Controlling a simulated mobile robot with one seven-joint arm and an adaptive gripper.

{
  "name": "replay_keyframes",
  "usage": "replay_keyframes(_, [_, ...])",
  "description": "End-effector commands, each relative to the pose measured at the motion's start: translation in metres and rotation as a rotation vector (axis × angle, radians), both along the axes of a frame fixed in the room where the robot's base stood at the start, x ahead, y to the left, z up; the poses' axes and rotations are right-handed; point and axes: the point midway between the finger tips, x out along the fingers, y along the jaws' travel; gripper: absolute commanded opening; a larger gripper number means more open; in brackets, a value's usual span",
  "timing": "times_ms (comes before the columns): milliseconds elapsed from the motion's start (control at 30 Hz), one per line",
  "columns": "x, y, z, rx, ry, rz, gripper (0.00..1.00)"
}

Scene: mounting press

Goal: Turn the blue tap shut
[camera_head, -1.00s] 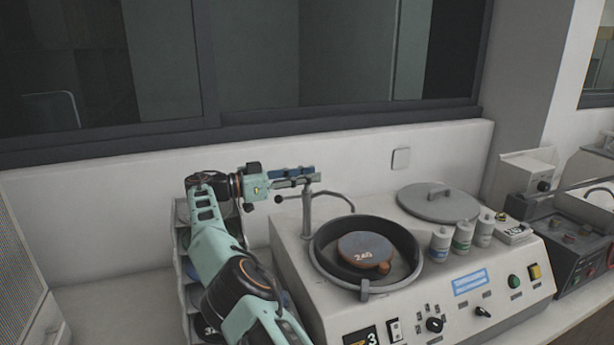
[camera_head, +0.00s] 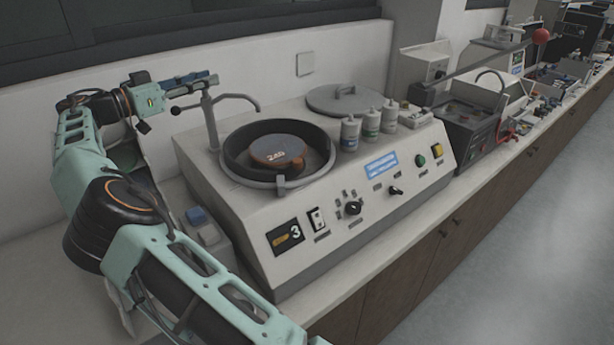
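The tap stands on the back left of the white machine, with a thin grey post (camera_head: 210,125) and a spout (camera_head: 240,98) curving right over the round bowl. A lever with a dark ball end (camera_head: 176,110) sticks out left from the post. My gripper (camera_head: 203,79) is at the top of the post, pointing right. A blue piece shows along its fingers; I cannot tell whether it belongs to the tap or to the gripper. The finger gap is too small to see, and I cannot tell whether they touch the tap.
The machine's bowl (camera_head: 232,148) holds a round disc marked 240 (camera_head: 277,150). Several small bottles (camera_head: 371,124) and a round lid (camera_head: 345,100) are to its right. The wall is close behind; open floor (camera_head: 500,270) lies front right.

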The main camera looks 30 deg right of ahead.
Motion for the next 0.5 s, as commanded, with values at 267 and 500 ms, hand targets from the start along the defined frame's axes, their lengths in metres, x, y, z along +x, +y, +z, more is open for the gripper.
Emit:
replay_keyframes(267, [-0.0005, 0.0003, -0.0062, 0.002, -0.002, 0.063, 0.25])
replay_keyframes(500, [-0.0009, -0.0003, -0.0061, 0.003, -0.001, 0.122, 0.25])
